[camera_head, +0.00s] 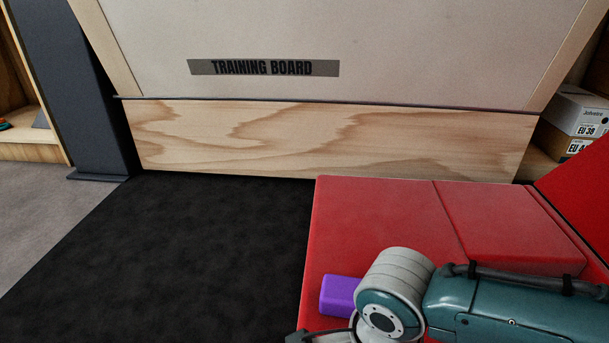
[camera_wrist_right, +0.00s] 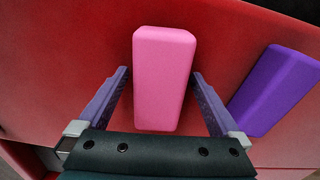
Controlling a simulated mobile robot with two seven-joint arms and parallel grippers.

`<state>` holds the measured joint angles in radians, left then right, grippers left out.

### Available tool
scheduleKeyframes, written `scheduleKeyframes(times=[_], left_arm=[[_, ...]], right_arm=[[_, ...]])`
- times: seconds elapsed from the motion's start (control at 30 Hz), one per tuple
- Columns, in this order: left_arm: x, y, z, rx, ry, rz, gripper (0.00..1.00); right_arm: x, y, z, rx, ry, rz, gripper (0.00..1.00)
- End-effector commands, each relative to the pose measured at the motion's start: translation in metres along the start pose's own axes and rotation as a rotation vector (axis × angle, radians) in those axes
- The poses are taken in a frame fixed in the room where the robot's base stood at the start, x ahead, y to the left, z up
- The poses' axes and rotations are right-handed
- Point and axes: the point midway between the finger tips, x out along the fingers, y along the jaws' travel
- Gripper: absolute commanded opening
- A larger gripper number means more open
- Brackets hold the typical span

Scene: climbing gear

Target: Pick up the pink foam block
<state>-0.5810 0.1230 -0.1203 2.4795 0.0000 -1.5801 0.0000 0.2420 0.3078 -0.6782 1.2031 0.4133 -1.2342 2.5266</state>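The pink foam block (camera_wrist_right: 163,75) lies on the red padded mat (camera_head: 350,215) and shows in the right wrist view, upright in the picture. My right gripper (camera_wrist_right: 160,80) is open, with one purple-grey finger on each side of the block's near part and a visible gap on both sides. In the head view the pink block is hidden behind my right arm, and the right fingertips are out of sight. My left gripper is in neither view.
A purple foam block (camera_head: 338,296) lies on the mat; in the right wrist view (camera_wrist_right: 275,90) it is just right of the right finger. The training board (camera_head: 330,140) stands behind. Shoe boxes (camera_head: 575,115) are at the far right. Black floor (camera_head: 180,260) to the left is clear.

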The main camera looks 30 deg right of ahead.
Motion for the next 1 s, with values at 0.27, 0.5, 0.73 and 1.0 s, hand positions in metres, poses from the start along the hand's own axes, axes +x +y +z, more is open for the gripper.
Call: scheduleKeyframes(times=[0.27,0.5,0.73,1.0], left_arm=[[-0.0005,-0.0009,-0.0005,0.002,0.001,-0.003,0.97],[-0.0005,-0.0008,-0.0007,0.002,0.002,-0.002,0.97],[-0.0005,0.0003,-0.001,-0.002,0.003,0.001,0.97],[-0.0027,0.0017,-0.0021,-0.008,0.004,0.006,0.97]], right_arm=[[-0.0004,0.0,0.0002,0.0,0.0,0.0,0.69],[-0.0003,0.0001,0.0002,0.0,0.0,0.0,0.41],[-0.0003,0.0001,0.0003,0.0,0.0,0.0,0.17],[-0.0025,0.0001,0.0003,0.0,-0.001,0.0,0.17]])
